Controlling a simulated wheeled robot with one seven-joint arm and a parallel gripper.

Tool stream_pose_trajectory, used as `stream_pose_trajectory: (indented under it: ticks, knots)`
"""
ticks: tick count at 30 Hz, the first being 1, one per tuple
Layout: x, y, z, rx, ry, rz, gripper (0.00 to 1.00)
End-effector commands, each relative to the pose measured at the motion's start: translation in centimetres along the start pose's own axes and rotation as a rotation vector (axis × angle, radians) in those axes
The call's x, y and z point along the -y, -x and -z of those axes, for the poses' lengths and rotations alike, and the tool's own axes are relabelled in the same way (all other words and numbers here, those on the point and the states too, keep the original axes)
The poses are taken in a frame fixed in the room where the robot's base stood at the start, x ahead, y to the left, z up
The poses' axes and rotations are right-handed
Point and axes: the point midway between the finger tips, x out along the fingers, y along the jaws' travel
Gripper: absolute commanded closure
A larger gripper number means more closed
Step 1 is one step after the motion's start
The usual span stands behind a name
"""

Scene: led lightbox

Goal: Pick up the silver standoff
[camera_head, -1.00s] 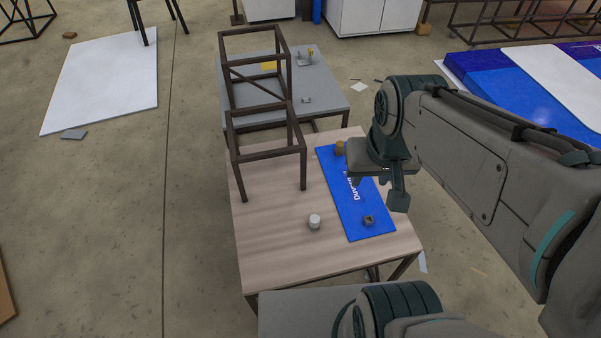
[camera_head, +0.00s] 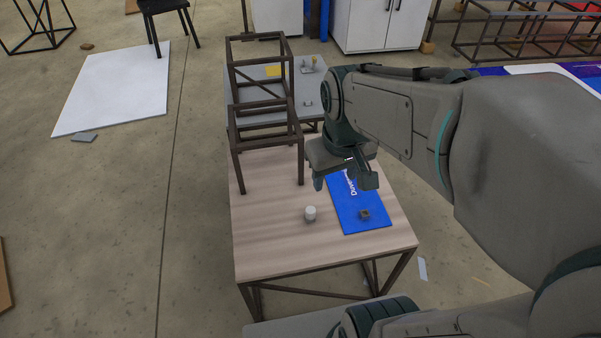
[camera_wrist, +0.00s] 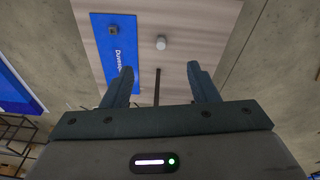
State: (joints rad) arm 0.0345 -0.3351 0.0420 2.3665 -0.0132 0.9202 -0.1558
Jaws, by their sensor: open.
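The silver standoff, a small pale cylinder (camera_head: 310,213), stands upright on the wooden table (camera_head: 270,240), just left of the blue mat (camera_head: 358,215). It also shows in the wrist view (camera_wrist: 161,43), ahead of my fingers and roughly between them. My gripper (camera_head: 343,183) is open and empty, above the table, behind and to the right of the standoff in the head view. In the wrist view its two fingers (camera_wrist: 160,85) are spread wide apart, with a clear gap between them and the standoff.
A small dark block (camera_head: 364,215) sits on the blue mat. A dark metal frame (camera_head: 266,115) stands on the table's far left part. A grey table (camera_head: 312,95) behind holds small parts. The table's front left area is bare.

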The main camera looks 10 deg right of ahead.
Motion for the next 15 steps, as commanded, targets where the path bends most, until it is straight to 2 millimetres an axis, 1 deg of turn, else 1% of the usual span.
stream_pose_trajectory:
  ticks: [1, 5, 9, 12, 15]
  knots:
    - [-0.1, -3.5, 0.8, 0.022, 0.048, 0.001, 0.46]
    - [-0.5, -8.2, 3.4, 0.065, 0.191, 0.009, 0.46]
    - [-1.1, -13.6, 6.1, 0.106, 0.337, 0.032, 0.46]
    - [-1.6, -17.2, 7.7, 0.13, 0.431, 0.054, 0.46]
    - [-1.9, -20.2, 9.0, 0.145, 0.509, 0.076, 0.46]
